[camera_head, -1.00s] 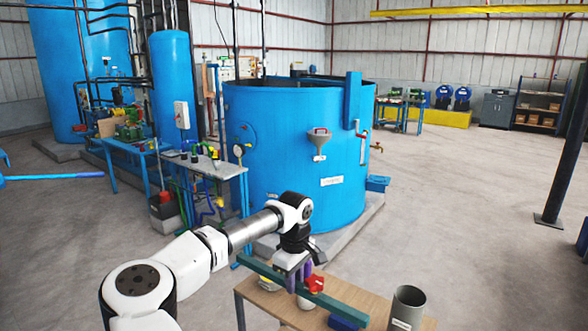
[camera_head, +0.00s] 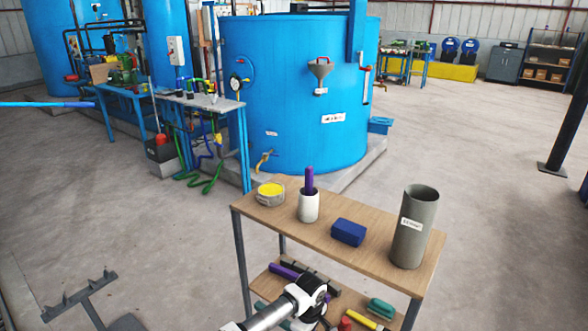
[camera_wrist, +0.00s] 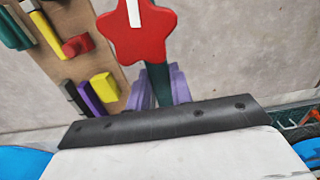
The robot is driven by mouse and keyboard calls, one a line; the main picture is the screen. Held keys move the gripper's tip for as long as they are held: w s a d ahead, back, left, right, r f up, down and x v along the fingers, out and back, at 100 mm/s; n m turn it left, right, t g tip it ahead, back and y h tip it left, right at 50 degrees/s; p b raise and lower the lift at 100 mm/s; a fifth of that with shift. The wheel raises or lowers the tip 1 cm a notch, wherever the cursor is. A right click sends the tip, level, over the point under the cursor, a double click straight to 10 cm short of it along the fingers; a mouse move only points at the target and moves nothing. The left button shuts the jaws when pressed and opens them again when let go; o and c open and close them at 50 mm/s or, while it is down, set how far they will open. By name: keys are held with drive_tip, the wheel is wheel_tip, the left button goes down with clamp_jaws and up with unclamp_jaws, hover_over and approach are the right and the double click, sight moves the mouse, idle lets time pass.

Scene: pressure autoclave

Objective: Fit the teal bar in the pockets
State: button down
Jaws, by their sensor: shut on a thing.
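The teal bar (camera_wrist: 157,84) shows in the wrist view as a dark strip between the two purple fingers of my gripper (camera_wrist: 160,88). My gripper is shut on it. A red star-shaped knob (camera_wrist: 138,32) with a white stripe sits at the bar and covers part of it. In the head view my wrist is at the bottom edge, in front of the table's lower shelf; the fingers are out of sight there and the held bar is not clear. A grey bracket with upright prongs (camera_head: 80,293) stands at the lower left; I cannot tell whether it has the pockets.
The wooden table (camera_head: 380,232) bears a yellow-topped tub (camera_head: 270,192), a white cup (camera_head: 309,208) with a purple stick, a blue block (camera_head: 348,232) and a grey cylinder (camera_head: 411,230). Its lower shelf holds several coloured pieces. A blue tank (camera_head: 290,100) stands behind. Floor at left is open.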

drive_tip(key=s+d+f+b, duration=0.2)
drive_tip(key=d+f, duration=0.1)
drive_tip(key=f, duration=0.4)
drive_tip(key=shift+s+f, duration=0.15)
drive_tip(key=shift+s, duration=0.2)
